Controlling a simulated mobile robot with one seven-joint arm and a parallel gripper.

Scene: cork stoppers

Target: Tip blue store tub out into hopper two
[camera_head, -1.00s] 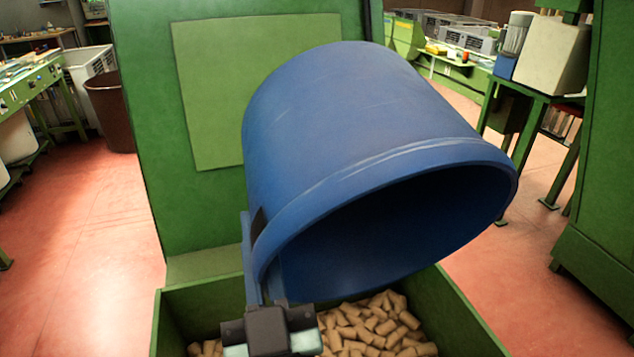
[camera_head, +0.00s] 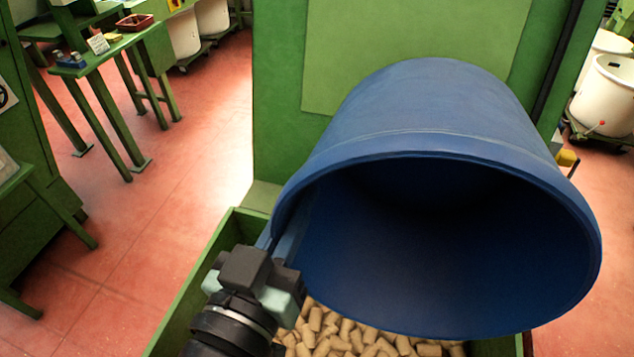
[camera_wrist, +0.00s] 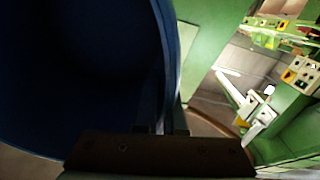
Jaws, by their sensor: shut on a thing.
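The blue tub (camera_head: 430,110) is tipped on its side over a green hopper (camera_head: 222,240), its open mouth facing me and angled down. The inside I can see is dark, with no corks visible in it. Cork stoppers (camera_head: 345,335) lie in the hopper below the mouth. My gripper (camera_head: 285,270) is shut on the tub at its left side, by the rim. In the wrist view the tub's dark blue wall (camera_wrist: 80,70) fills the left, and my gripper (camera_wrist: 160,135) is at the bottom. No hopper number is visible.
A green machine panel (camera_head: 400,50) stands right behind the tub. Green tables (camera_head: 100,65) stand at the left, with open red floor (camera_head: 190,170) between. White wheeled bins (camera_head: 605,95) stand at the far right.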

